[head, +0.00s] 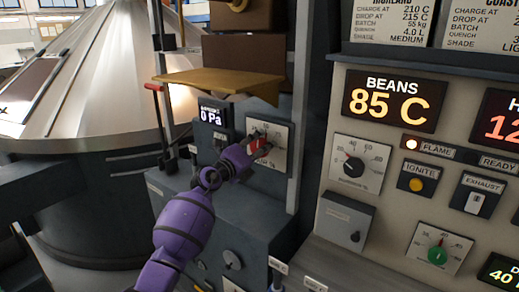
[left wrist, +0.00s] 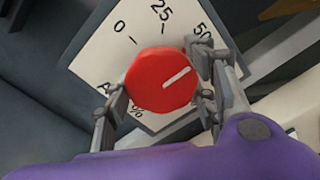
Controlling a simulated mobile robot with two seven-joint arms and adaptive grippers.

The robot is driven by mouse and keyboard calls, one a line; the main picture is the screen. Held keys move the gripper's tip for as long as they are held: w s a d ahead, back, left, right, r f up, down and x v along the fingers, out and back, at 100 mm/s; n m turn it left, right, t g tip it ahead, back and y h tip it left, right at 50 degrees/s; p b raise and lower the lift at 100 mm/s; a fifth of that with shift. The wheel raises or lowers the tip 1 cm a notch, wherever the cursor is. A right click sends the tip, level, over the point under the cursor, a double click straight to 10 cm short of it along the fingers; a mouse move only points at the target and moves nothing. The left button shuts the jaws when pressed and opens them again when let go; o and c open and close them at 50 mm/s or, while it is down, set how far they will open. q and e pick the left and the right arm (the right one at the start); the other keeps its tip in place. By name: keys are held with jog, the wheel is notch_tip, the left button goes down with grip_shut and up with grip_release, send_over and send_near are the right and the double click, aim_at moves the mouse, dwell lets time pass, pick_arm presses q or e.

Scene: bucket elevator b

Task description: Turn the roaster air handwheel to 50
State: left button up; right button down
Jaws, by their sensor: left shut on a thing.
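The red roaster air handwheel (left wrist: 150,90) sits on a white dial plate (left wrist: 85,55) marked 0, 25 and 50 in the left wrist view. Its white pointer line aims up and right, a little clockwise of the 50 as seen from this tilted angle. The exact reading cannot be told. My left gripper (left wrist: 163,96) is shut on the handwheel, with a finger on either side of its rim. In the head view, the purple left gripper (head: 255,148) covers much of the dial plate (head: 279,133), and a bit of red wheel shows. My right gripper is not in view.
A 0 Pa display (head: 212,115) is left of the dial, and a tan tray (head: 215,80) juts out above it. To the right, a control panel (head: 395,125) holds a beans display (head: 392,100), a burner dial (head: 357,160) and a green knob (head: 437,255). A metal cone hopper (head: 95,80) stands left.

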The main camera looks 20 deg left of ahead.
pick_arm(q)
jog(key=shift+f+n, duration=0.1)
jog(key=shift+n, duration=0.2)
jog(key=o, duration=1.1)
jog(key=shift+o, duration=0.2)
jog(key=v, duration=1.2)
